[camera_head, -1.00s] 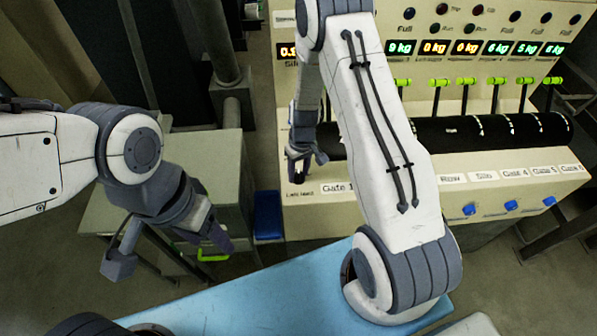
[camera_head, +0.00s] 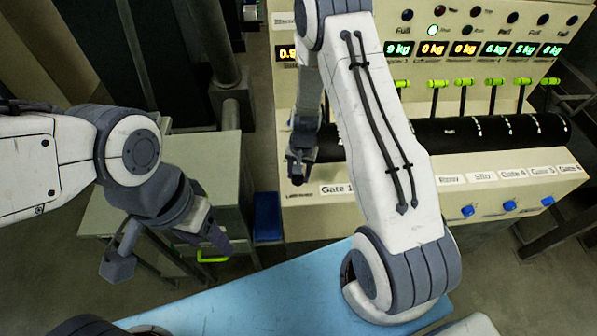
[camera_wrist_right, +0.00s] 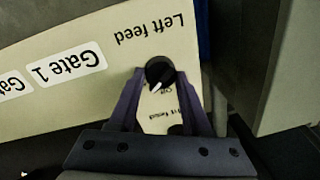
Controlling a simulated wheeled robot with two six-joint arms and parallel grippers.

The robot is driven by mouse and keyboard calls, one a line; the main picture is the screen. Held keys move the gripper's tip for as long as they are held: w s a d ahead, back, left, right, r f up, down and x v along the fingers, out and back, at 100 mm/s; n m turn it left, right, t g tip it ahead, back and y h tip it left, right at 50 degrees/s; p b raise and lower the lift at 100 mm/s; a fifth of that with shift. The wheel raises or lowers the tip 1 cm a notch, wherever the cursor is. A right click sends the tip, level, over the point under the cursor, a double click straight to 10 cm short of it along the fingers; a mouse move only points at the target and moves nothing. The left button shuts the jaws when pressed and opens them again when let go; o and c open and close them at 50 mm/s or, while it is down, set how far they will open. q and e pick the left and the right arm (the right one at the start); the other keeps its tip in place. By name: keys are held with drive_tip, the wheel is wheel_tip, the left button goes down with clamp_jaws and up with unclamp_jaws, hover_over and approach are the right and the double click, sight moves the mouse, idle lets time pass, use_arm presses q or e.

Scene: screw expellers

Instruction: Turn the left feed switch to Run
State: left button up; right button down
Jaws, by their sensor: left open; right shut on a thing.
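The left feed switch (camera_wrist_right: 160,71) is a round black knob with a white pointer, under the upside-down printed label "Left feed" in the right wrist view. Its pointer slants toward the lower left of that view, near small print that is partly hidden and hard to read. My right gripper (camera_wrist_right: 161,85) has its fingers closed on the knob's two sides. In the head view my right gripper (camera_head: 298,168) is at the panel's lower left corner and covers the switch. My left gripper (camera_head: 165,252) is open and empty, away from the panel at the left.
The panel (camera_head: 440,225) carries a "Gate 1" label (camera_wrist_right: 68,66), several blue knobs (camera_head: 467,211), green-tipped levers (camera_head: 437,84) and lit weight displays (camera_head: 432,49). A small lamp (camera_head: 433,30) glows pale green. A blue surface (camera_head: 270,290) lies in front.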

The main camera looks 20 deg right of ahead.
sight(302, 177)
drive_tip(key=shift+r+m, duration=0.1)
drive_tip(key=shift+m, duration=0.5)
drive_tip(key=c, duration=0.6)
unclamp_jaws()
drive_tip(key=r, duration=1)
drive_tip(key=shift+s+d+r+b, duration=0.2)
drive_tip(key=shift+s+d+b, duration=0.1)
drive_tip(key=shift+d+b, duration=0.05)
